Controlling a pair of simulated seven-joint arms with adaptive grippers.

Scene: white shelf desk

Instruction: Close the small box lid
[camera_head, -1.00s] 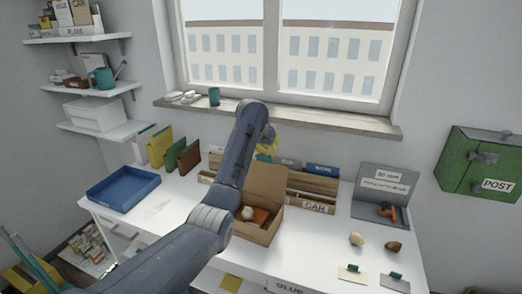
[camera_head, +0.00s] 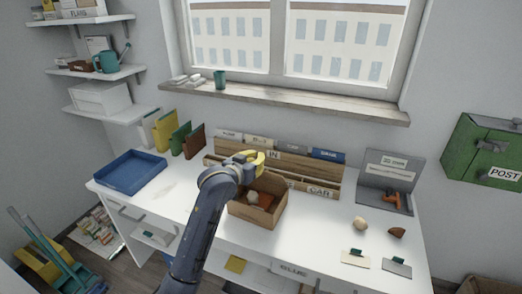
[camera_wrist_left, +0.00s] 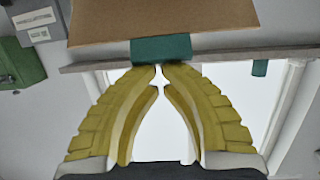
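The small cardboard box (camera_head: 255,213) stands open on the white desk, with a brown and a pale item (camera_head: 265,200) inside. Its tan lid (camera_head: 272,183) stands up at the back; the lid also shows at the top of the left wrist view (camera_wrist_left: 200,18), with a teal tab (camera_wrist_left: 160,49) on its edge. My left gripper (camera_head: 257,157) has yellow fingers and is above the box, at the lid's upper edge. My right gripper is out of view.
A wooden file organizer (camera_head: 318,180) stands right behind the box. A blue tray (camera_head: 130,172) lies at the left. A grey stand (camera_head: 385,180), two small stone-like items (camera_head: 361,223) and label cards (camera_head: 355,257) are at the right. The desk between box and tray is partly clear.

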